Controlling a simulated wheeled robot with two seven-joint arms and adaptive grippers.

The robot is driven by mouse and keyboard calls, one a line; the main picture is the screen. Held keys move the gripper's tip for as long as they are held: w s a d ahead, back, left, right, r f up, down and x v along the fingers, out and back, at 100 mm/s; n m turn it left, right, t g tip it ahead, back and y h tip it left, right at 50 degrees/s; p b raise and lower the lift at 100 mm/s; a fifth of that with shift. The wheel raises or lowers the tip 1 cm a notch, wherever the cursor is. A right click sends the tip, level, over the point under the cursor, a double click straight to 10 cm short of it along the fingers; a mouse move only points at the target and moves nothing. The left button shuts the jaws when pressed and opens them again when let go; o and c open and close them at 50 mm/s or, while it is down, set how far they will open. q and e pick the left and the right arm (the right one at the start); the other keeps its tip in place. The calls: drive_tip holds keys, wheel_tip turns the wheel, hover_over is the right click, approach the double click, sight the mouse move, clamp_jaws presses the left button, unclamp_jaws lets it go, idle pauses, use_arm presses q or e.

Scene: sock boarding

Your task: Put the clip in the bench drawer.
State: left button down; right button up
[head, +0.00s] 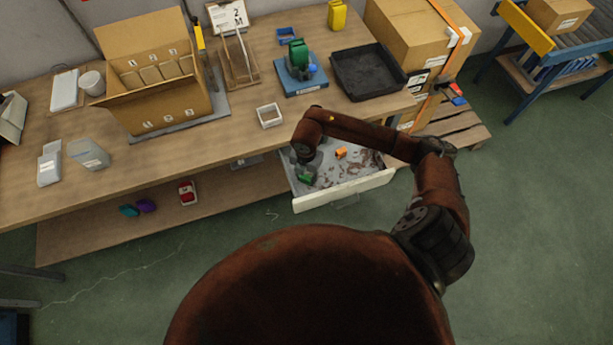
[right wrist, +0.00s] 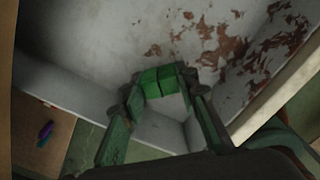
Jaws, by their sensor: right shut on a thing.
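The bench drawer (head: 345,192) is pulled out under the front edge of the bench, with a pale, rust-stained floor. My right gripper (head: 305,168) is over the left part of the open drawer, pointing down. In the right wrist view the gripper (right wrist: 162,88) is shut on a small bright green blocky piece, which I take to be the clip (right wrist: 160,80). The clip is inside the drawer's outline, near its front wall; its height above the floor is hard to tell. My left gripper is not in view.
A small orange object (head: 341,152) is in the drawer. On the bench (head: 235,140) stand an open cardboard box (head: 168,110), a small white tray (head: 270,116), a blue stand (head: 300,86) and a black tray (head: 366,88). The lower shelf holds a red item (head: 187,192).

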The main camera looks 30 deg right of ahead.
sight(306, 176)
drive_tip(key=shift+f, duration=0.15)
drive_tip(key=o, duration=0.8)
drive_tip(key=shift+c, duration=0.2)
wheel_tip(306, 176, up, 12)
drive_tip(key=p, duration=0.1)
drive_tip(key=shift+r, duration=0.2)
drive_tip(key=shift+a, duration=0.1)
